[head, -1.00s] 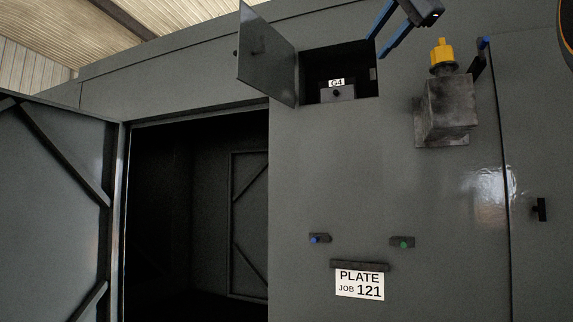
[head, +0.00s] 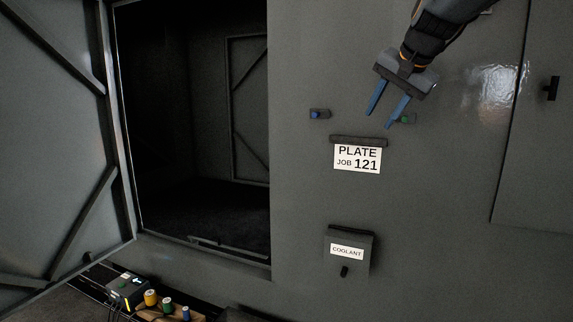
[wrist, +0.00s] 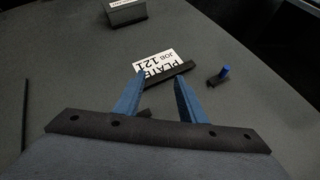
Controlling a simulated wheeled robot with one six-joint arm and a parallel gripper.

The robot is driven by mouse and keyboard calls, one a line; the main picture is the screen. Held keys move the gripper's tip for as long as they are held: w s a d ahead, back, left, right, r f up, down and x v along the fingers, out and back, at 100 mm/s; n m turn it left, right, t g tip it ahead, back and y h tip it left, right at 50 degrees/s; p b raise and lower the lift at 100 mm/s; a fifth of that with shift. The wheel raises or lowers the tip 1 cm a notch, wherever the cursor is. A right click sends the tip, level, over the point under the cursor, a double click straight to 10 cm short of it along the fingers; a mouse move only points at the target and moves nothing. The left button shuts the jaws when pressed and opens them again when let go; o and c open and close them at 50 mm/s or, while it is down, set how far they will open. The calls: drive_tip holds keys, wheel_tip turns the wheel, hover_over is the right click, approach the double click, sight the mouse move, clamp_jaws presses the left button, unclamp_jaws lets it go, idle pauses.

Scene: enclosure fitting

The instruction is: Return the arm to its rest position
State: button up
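My gripper (head: 381,108) hangs in front of the grey enclosure wall at the upper right of the head view, its two blue fingers pointing down and left. The fingers are apart with nothing between them. In the wrist view my gripper (wrist: 157,78) also shows as two separated blue fingers, with the plate label beyond the tips. My arm comes in from the top right of the head view. One finger lies close to the green-tipped peg (head: 406,119) in the picture; I cannot tell whether they touch.
A PLATE JOB 121 card (head: 357,158) hangs on the wall, with a blue-tipped peg (head: 319,114) above left. A COOLANT box (head: 347,252) juts out below. The open door (head: 50,150) and dark opening are left. Coloured spools (head: 151,298) stand low left.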

drive_tip(key=s+a+f+n+g+b, duration=0.1)
drive_tip(key=s+f, duration=0.3)
drive_tip(key=f, duration=0.5)
drive_tip(key=s+a+f+n+g+h, duration=0.15)
drive_tip(key=s+f, duration=0.25)
drive_tip(key=f, duration=0.5)
drive_tip(key=s+a+f+n+g+y+b, duration=0.15)
drive_tip(key=s+f, duration=0.25)
drive_tip(key=f, duration=0.6)
drive_tip(key=s+f+n+g+h+b, duration=0.1)
drive_tip(key=s+f+n, duration=0.3)
drive_tip(key=s+f, duration=1.1)
drive_tip(key=shift+s+a+f+g+h, duration=0.2)
drive_tip(key=shift+s+a+g+h, duration=0.15)
drive_tip(key=shift+s+g, duration=0.5)
drive_tip(key=shift+c, duration=0.3)
drive_tip(key=shift+d, duration=0.15)
drive_tip(key=shift+c, duration=0.4)
